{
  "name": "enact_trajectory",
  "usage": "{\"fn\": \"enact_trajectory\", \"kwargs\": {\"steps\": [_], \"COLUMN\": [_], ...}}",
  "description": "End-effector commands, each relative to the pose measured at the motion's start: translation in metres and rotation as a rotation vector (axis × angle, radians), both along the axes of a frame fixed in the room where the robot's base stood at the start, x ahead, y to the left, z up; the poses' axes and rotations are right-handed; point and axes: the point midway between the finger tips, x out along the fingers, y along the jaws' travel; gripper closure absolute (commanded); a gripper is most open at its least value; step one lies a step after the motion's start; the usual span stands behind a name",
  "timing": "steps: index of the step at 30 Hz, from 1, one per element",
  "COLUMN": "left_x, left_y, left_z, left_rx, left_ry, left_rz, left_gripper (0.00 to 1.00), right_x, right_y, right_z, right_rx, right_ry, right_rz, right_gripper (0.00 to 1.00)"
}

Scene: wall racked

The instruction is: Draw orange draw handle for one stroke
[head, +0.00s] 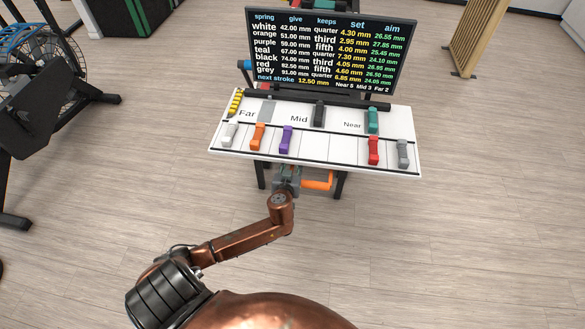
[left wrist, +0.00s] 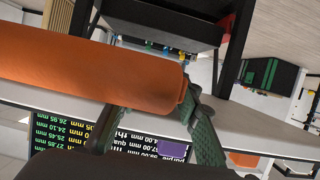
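The orange draw handle (head: 318,183) is a thick cylinder below the front edge of the white board. In the left wrist view the handle (left wrist: 95,75) is large and close, its blunt end at the middle. My left gripper (head: 289,180) is at the handle's left end in the head view. Its dark green fingers (left wrist: 152,97) are spread apart; one stands beside the handle's end and the other is partly hidden behind the handle. I cannot tell whether they touch it. My right gripper is not in view.
The white board (head: 330,150) carries white, orange, purple, red and grey blocks in front, and black and teal blocks behind. A dark screen (head: 330,52) behind lists spring values and "next stroke 12.50 mm". An exercise machine (head: 40,90) stands left. The floor in front is clear.

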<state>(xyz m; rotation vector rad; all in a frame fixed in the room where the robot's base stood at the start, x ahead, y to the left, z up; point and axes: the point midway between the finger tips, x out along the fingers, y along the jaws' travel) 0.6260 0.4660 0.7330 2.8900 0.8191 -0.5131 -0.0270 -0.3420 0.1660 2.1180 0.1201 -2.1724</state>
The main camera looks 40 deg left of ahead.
Motion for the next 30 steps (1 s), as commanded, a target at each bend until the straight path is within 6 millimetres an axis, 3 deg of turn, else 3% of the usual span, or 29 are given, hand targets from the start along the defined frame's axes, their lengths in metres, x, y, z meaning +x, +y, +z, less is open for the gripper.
{"fn": "enact_trajectory", "kwargs": {"steps": [10, 23, 30], "left_x": [0.0048, 0.0049, 0.0049], "left_y": [0.0007, 0.0003, 0.0003], "left_z": [-0.0008, -0.001, -0.001], "left_rx": [-0.001, -0.001, -0.001], "left_ry": [-0.001, -0.001, -0.001], "left_rz": [-0.003, -0.003, -0.003], "left_gripper": [0.7, 0.99, 1.0], "right_x": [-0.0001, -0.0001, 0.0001], "right_y": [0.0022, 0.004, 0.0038], "right_z": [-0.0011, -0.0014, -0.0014], "right_rx": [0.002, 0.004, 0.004], "right_ry": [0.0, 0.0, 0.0], "right_rz": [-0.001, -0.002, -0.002], "right_gripper": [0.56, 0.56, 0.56]}}
